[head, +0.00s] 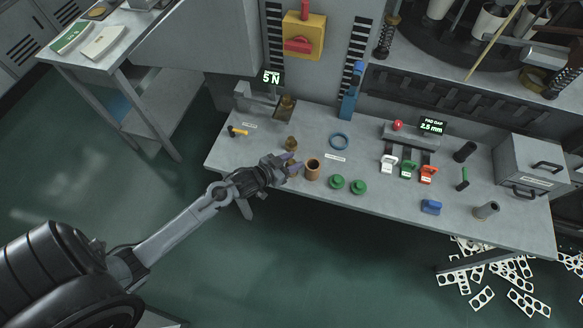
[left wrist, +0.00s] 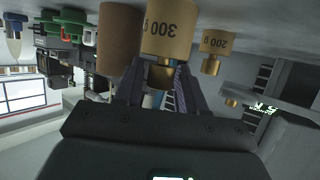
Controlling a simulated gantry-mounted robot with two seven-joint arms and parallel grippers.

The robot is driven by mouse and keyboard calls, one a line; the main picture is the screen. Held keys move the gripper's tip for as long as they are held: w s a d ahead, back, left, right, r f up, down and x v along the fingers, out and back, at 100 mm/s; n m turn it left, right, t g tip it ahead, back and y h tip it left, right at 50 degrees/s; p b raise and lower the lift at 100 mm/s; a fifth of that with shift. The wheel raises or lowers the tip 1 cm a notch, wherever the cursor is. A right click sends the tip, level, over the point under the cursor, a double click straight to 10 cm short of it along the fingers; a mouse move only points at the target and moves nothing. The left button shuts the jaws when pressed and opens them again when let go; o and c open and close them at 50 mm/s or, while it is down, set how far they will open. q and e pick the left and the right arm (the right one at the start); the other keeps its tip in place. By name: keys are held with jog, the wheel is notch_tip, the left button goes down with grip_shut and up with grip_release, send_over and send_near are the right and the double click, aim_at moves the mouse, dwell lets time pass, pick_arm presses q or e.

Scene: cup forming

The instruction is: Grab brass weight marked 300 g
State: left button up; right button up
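The brass weight marked 300 g (left wrist: 168,30) shows in the left wrist view, appearing upside down, with its small knob between my fingers. In the head view it is mostly hidden by my left gripper (head: 289,165). In the wrist view the left gripper's fingers (left wrist: 160,85) are apart, one on each side of the knob; I cannot tell whether either touches it. A smaller brass weight marked 200 g (left wrist: 217,42) stands beside it, and in the head view it stands just behind the gripper (head: 291,144). My right gripper is not in view.
A brown hollow cylinder (head: 312,169) stands close to the right of the gripper, also in the wrist view (left wrist: 119,38). A 5 N display (head: 271,77) is behind.

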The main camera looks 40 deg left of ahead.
pick_arm(q)
jog(key=shift+c, duration=0.3)
grip_shut()
jog(key=shift+r, duration=0.15)
